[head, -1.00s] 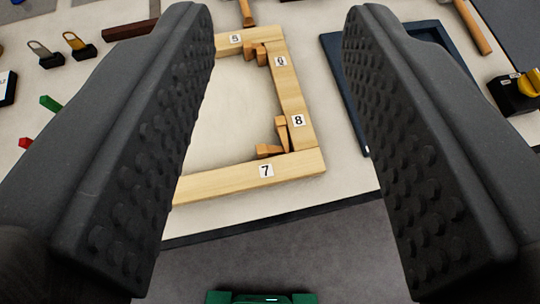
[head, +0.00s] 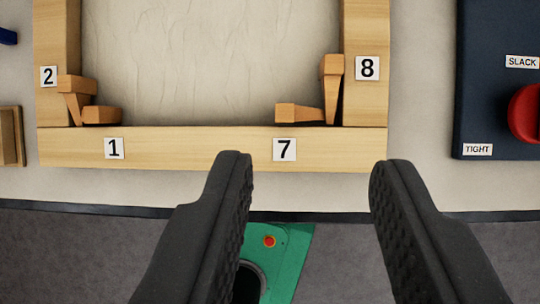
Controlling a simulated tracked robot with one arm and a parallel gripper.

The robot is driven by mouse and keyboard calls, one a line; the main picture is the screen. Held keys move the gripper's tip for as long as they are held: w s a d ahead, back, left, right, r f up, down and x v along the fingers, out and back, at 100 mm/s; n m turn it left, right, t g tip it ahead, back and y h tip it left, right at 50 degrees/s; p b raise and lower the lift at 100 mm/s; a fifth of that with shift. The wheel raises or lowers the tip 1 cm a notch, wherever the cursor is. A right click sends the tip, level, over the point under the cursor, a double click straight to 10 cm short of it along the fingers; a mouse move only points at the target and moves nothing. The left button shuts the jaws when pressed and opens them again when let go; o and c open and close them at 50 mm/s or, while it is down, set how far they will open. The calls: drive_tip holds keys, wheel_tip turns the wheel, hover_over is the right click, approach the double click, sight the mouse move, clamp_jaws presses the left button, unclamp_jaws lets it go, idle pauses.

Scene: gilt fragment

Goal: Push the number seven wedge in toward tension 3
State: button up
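The number seven wedge (head: 300,112) is a small tan wooden wedge. It lies flat along the inner edge of the frame's bottom bar, just above the label 7 (head: 284,150). Its right end meets the upright wedge (head: 332,85) beside label 8 (head: 367,68). The wooden stretcher frame (head: 210,148) lies on the pale table. My gripper (head: 308,165) is open and empty; its two dark fingers sit below the bottom bar, to the left and right of label 7. No tension reading shows.
Two more wedges (head: 97,114) sit in the bottom left corner near labels 1 and 2. A dark blue panel (head: 480,100) with a red knob (head: 525,113) and SLACK and TIGHT labels lies at right. The table's dark edge (head: 340,216) runs below the frame.

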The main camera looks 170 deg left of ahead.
sight(285, 113)
drive_tip(key=shift+g, duration=0.7)
drive_tip(key=p+x, duration=0.1)
drive_tip(key=x, duration=0.4)
drive_tip(key=s+p+x, duration=0.1)
drive_tip(key=x, duration=0.4)
drive_tip(key=p+x, duration=0.1)
drive_tip(key=x, duration=0.4)
drive_tip(key=shift+s+a+f, duration=0.25)
drive_tip(key=shift+s+f, duration=0.1)
drive_tip(key=shift+f, duration=0.15)
